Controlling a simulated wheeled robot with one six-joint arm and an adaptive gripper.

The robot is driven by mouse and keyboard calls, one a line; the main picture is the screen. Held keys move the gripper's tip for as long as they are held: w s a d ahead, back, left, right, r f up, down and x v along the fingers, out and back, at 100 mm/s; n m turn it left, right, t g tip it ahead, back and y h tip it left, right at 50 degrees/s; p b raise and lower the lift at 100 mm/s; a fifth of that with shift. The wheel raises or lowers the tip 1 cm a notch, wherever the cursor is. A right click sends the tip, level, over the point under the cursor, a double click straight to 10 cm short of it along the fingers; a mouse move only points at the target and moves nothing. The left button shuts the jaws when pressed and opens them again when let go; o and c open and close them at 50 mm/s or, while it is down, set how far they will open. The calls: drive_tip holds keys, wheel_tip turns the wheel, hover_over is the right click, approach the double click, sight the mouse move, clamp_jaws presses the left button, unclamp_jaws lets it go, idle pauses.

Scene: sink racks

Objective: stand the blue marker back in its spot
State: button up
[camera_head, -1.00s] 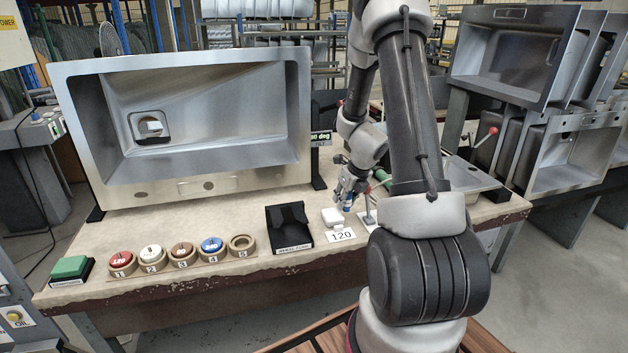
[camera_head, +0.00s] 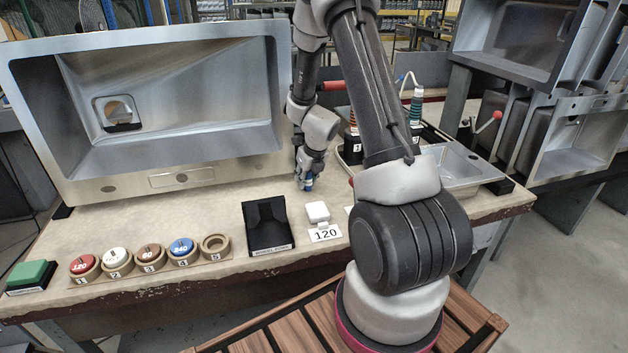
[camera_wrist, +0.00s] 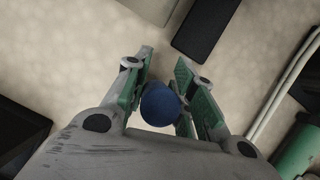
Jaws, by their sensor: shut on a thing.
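My gripper (camera_head: 306,184) is over the bench, in front of the big sink's lower right corner. Its green-padded fingers show in the wrist view (camera_wrist: 165,90), closed on a round blue thing (camera_wrist: 161,104), which I take to be the blue marker, seen end-on. In the head view only a small blue bit of the marker (camera_head: 308,183) shows below the fingers. I cannot tell its full length or whether it touches the bench. A black stand (camera_head: 353,150) with numbered tags is right of the gripper, partly hidden by my arm. I cannot tell which place is the marker's spot.
A row of numbered discs (camera_head: 150,256) and a green pad (camera_head: 30,275) are at left. Bench near the sink is clear.

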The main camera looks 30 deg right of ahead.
drive_tip(key=shift+f, duration=0.2)
drive_tip(key=o, duration=1)
drive_tip(key=s+a+r+n, duration=0.3)
drive_tip(key=s+r+n, duration=0.35)
drive_tip(key=r, duration=0.55)
drive_tip(key=s+a+r+n, duration=0.2)
drive_tip(key=s+r+n, duration=0.45)
drive_tip(key=r, duration=0.55)
drive_tip(key=s+r+n, duration=0.2)
drive_tip(key=s+n, duration=0.4)
drive_tip(key=n, duration=0.1)
drive_tip(key=s+a+r+n, duration=0.1)
drive_tip(key=s+r+n, duration=0.2)
drive_tip(key=s+n, duration=0.3)
drive_tip(key=s+a+r+n, duration=0.1)
drive_tip(key=s+r+n, duration=0.2)
drive_tip(key=s+n, duration=0.3)
drive_tip(key=shift+s+n, duration=0.2)
drive_tip(key=shift+n, duration=0.85)
drive_tip(key=shift+s+n, duration=0.15)
drive_tip(key=shift+n, duration=0.9)
